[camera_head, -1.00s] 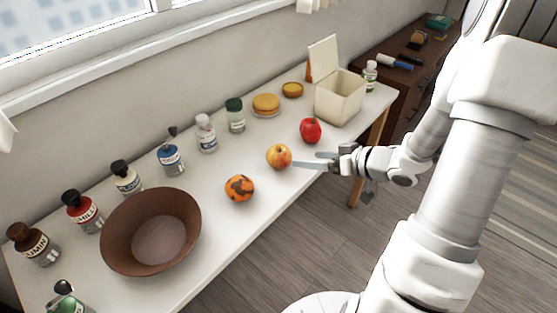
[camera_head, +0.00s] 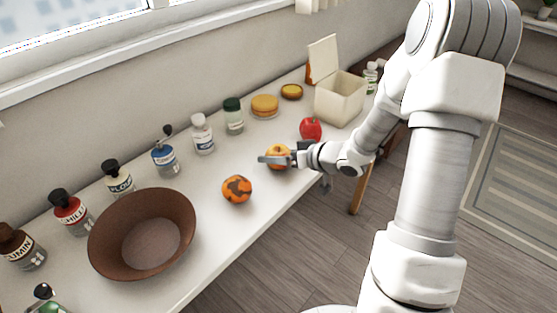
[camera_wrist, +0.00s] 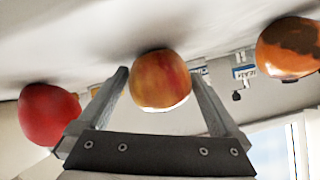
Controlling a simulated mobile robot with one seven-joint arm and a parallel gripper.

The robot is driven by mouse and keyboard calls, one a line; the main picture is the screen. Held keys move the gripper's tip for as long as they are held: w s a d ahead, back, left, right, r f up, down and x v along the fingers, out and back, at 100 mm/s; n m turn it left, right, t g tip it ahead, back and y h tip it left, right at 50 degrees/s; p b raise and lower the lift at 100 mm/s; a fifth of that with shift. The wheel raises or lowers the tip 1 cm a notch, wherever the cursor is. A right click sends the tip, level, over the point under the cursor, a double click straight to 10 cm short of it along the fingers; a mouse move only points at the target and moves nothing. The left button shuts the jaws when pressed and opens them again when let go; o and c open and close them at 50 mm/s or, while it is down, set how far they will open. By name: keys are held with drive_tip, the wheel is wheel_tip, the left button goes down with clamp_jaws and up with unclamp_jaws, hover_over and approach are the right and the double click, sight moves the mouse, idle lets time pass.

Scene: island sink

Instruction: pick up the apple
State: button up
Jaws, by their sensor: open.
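The yellow-and-red apple (camera_head: 279,150) stands on the white table, partly hidden by my gripper (camera_head: 275,159) in the head view. In the wrist view the apple (camera_wrist: 160,80) sits between the tips of my two open fingers (camera_wrist: 160,74). A gap shows beside each fingertip there, and I cannot tell whether either touches the apple. A round red fruit (camera_head: 311,129) lies farther back to the right; it also shows at the left of the wrist view (camera_wrist: 47,113).
An orange-and-dark fruit (camera_head: 237,189) lies to the left of the apple. A brown bowl (camera_head: 180,210) stands at the table's left, with several bottles and jars along the wall. An open cream box (camera_head: 340,97) stands at the back right. The table's front edge is close.

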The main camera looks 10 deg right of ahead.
drive_tip(key=shift+r, duration=0.1)
drive_tip(key=c, duration=1.3)
drive_tip(key=shift+o, duration=0.2)
